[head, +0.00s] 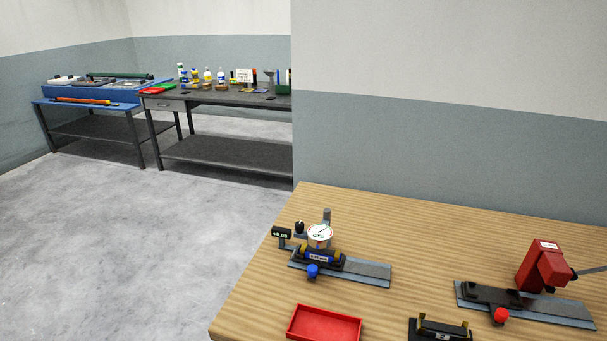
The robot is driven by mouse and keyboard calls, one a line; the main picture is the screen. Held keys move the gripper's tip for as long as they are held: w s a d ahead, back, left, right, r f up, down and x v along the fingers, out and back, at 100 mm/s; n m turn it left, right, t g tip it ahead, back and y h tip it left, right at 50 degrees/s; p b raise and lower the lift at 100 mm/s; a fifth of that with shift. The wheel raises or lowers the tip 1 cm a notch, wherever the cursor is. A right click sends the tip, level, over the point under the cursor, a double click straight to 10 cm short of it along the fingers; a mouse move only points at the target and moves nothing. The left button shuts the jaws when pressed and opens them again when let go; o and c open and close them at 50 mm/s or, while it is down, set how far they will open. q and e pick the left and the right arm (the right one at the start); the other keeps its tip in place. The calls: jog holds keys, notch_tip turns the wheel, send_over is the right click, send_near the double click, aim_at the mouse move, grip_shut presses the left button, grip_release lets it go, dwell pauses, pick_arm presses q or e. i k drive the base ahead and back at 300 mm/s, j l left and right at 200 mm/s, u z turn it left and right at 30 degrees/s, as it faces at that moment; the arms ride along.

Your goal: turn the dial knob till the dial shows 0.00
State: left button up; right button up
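A round white dial gauge (320,235) with a dark needle stands on a metal plate (365,273) on the wooden table. A small green-lit display (281,233) left of the dial appears to read +0.03. A black knob (299,227) sits beside the dial, between it and the display. A blue knob (313,271) is at the plate's front edge, below a dark block with a blue label (320,257). Neither of my grippers shows in the head view.
A red tray (324,322) and a black fixture (440,329) are at the table's (410,240) front. A red device (545,267) on a plate with a red knob (501,315) stands right. A dark bench (225,98) and a blue bench (90,103) are far behind, across open floor (150,230).

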aim_at(298, 226)
jog(key=i+j+z, duration=0.15)
jog(key=z, duration=0.2)
jog(key=i+j+z, duration=0.2)
jog(key=z, duration=0.15)
jog(key=i+j+z, duration=0.15)
jog(key=z, duration=0.15)
